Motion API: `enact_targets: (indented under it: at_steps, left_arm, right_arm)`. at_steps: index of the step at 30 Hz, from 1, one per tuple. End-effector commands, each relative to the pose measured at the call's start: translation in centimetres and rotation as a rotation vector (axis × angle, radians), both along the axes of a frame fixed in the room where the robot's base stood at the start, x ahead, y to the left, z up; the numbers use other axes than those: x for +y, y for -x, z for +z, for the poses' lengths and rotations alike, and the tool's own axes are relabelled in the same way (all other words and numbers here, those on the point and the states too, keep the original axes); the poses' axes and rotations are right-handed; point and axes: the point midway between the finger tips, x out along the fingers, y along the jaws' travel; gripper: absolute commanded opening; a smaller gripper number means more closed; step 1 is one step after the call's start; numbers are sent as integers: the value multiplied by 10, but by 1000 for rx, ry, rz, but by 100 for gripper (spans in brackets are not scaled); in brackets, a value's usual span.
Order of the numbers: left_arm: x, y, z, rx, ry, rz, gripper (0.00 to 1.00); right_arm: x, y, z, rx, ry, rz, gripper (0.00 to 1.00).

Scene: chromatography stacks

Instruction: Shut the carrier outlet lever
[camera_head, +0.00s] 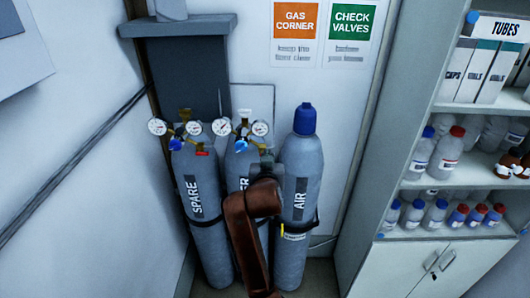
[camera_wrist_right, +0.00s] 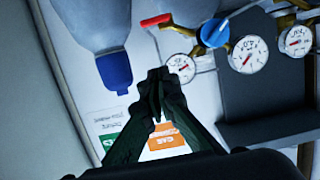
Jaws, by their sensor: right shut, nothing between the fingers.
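The middle cylinder (camera_head: 238,172) carries a regulator with two gauges and a blue knob (camera_head: 240,146); its label is partly hidden by my right arm. In the right wrist view, which is upside down, a red lever (camera_wrist_right: 156,20) lies beside that regulator's blue knob (camera_wrist_right: 215,33) and gauge (camera_wrist_right: 181,67). In the head view this lever is hidden behind my arm. My right gripper (camera_wrist_right: 155,78) is shut and empty, with its tips apart from the lever. In the head view the gripper is mostly hidden behind my wrist. My left gripper is out of view.
The SPARE cylinder (camera_head: 199,215) stands left, with its own red lever (camera_head: 202,153) and gauges. The AIR cylinder (camera_head: 302,175), with a blue cap (camera_head: 305,118), stands close on the right. A shelf unit (camera_head: 372,190) with bottles stands farther right.

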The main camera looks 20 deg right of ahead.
Motion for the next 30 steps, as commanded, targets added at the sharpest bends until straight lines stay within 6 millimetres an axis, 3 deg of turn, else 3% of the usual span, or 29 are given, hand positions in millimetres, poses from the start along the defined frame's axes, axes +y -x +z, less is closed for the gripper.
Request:
enact_targets:
  at_steps: [8,23,30]
  left_arm:
    - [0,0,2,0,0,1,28]
    - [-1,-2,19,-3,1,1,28]
    - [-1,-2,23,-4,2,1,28]
  right_arm:
    - [-3,-7,-2,1,1,-2,0]
    - [-27,-95,-24,2,3,1,0]
    - [-26,-94,-57,2,1,3,0]
